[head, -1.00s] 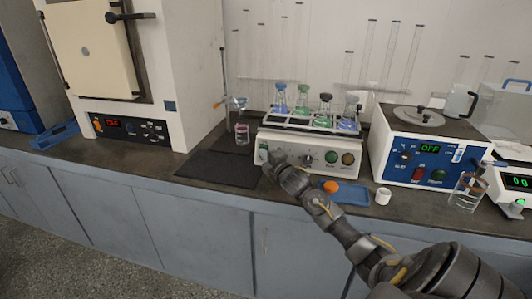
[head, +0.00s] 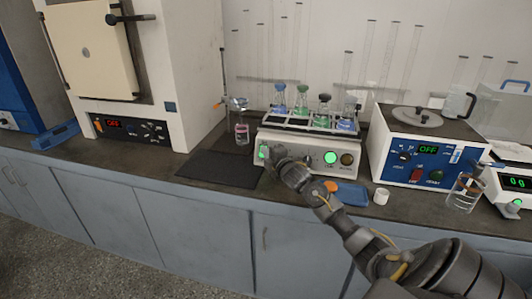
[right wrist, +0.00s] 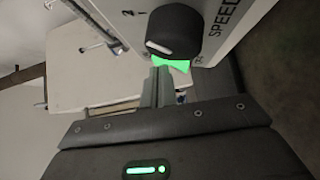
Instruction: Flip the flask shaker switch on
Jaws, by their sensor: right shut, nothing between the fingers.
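The flask shaker (head: 293,146) is a white box in the middle of the bench, with several coloured flasks in the rack on top. Its switch (head: 263,151) glows green at the left end of the front panel. A round indicator (head: 330,157) on the panel is also lit green. My right gripper (head: 268,158) is shut and empty, right at the switch and partly covering it. In the right wrist view its fingertips (right wrist: 160,78) are close to the green-lit switch (right wrist: 172,63), below a black knob (right wrist: 174,34). I cannot tell if they touch it. My left gripper is out of view.
A blue-fronted device (head: 425,155) stands right of the shaker, and an oven (head: 120,70) stands to the left. A black mat (head: 215,169) lies between oven and shaker. A blue tray (head: 350,194) and white cup (head: 381,196) are near my right arm.

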